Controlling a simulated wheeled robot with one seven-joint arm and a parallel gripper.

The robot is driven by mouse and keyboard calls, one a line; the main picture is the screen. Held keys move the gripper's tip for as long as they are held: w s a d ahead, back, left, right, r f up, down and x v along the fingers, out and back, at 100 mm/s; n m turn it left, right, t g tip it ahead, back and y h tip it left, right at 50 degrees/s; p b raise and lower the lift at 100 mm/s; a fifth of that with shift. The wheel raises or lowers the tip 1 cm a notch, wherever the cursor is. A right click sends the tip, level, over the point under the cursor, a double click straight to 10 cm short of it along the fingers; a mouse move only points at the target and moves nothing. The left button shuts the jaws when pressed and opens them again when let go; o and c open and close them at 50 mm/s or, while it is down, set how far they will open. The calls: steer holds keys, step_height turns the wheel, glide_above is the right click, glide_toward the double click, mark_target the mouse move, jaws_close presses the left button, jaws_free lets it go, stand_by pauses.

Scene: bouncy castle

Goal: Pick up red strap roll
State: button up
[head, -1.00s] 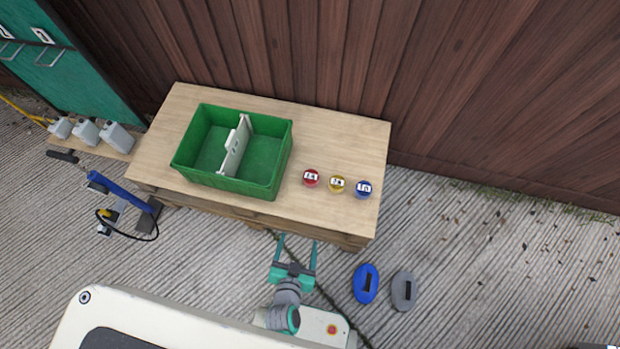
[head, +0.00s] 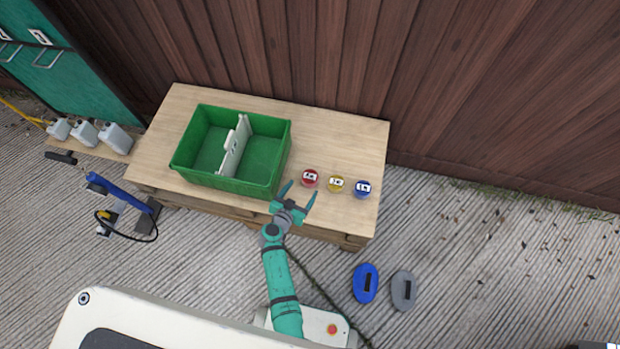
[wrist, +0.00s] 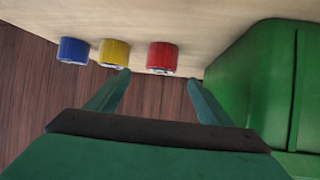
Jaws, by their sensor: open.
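The red strap roll (head: 310,178) stands on the wooden table, just right of the green crate, with a white label on top. In the wrist view the red roll (wrist: 162,58) shows beyond and between my fingertips, apart from them. My gripper (head: 299,190) is open and empty at the table's front edge, close in front of the red roll and slightly to its left. Its two fingers also show in the wrist view (wrist: 160,80).
A yellow roll (head: 336,184) and a blue roll (head: 361,189) stand in a row right of the red one. The green crate (head: 228,186), with a white divider (head: 236,146), is close on the left. The table (head: 345,135) is bare behind the rolls.

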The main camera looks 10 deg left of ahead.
mark_target(309, 178)
steer(key=shift+x, duration=3.95)
steer(key=shift+w+a+r, duration=0.1)
steer(key=shift+a, duration=0.05)
steer(key=shift+c, duration=0.7)
steer(key=c, duration=1.1)
steer(key=shift+r, duration=0.1)
step_height(309, 178, up, 10)
steer(key=s+d+r, duration=0.1)
steer(key=d+r, duration=0.1)
steer(key=d, duration=0.2)
steer(key=s+d+r+n+y, duration=0.1)
steer(key=s+d+r, duration=0.1)
steer(key=d, duration=0.2)
steer(key=s+d+r+n+y, duration=0.1)
steer(key=s+d+r, duration=0.1)
steer(key=d, duration=0.2)
steer(key=shift+d+r, duration=0.2)
steer(key=shift+d, duration=0.1)
